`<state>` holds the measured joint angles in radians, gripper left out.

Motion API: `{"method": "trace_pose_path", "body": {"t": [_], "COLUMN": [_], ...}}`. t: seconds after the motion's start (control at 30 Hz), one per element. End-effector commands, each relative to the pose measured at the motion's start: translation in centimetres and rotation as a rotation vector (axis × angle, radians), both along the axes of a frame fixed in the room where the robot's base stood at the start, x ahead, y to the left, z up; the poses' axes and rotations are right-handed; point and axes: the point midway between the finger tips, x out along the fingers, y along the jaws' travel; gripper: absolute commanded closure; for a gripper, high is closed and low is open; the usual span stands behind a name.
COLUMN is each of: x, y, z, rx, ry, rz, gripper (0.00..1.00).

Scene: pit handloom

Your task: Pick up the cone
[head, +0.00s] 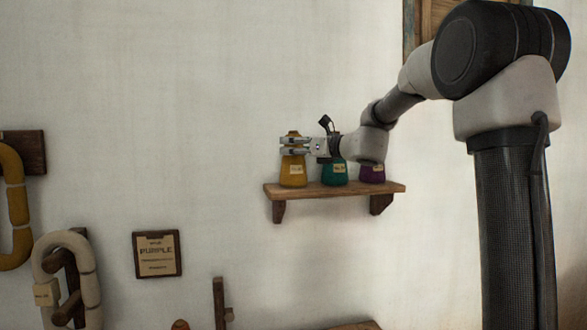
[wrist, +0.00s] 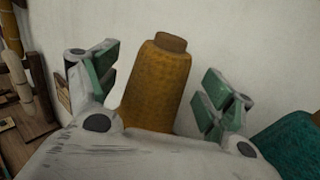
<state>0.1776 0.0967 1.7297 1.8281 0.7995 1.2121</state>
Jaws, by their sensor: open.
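Three thread cones stand upright in a row on a small wooden wall shelf (head: 330,190): a yellow cone (head: 293,174) at left, a green cone (head: 334,176) in the middle and a purple cone (head: 372,175) at right. My gripper (head: 293,146) is open at the upper part of the yellow cone. In the wrist view the yellow cone (wrist: 157,88) stands between the two spread fingers of my gripper (wrist: 160,78), with a visible gap on each side. The green cone (wrist: 288,142) shows beyond the right finger. My wrist partly hides the green and purple cones in the head view.
A wall plaque (head: 157,254) reading "PURPLE" hangs below left of the shelf. Yellow (head: 17,205) and pale (head: 66,275) yarn hanks hang on pegs at far left. A wooden frame (head: 425,22) is at upper right.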

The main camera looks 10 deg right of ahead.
Motion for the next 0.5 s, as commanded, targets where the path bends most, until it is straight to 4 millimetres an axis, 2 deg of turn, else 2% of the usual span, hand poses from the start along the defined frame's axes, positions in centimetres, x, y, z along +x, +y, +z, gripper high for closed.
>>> {"method": "trace_pose_path", "body": {"t": [0.13,0.37,0.5], "x": [1.12,1.18,1.16], "y": [0.79,0.84,0.84], "z": [0.02,0.02,0.02], "rx": [-0.001,-0.001,-0.002], "ry": [-0.001,-0.001,-0.001], "rz": [0.0,0.0,0.0], "gripper": [0.18,0.2,0.45]}}
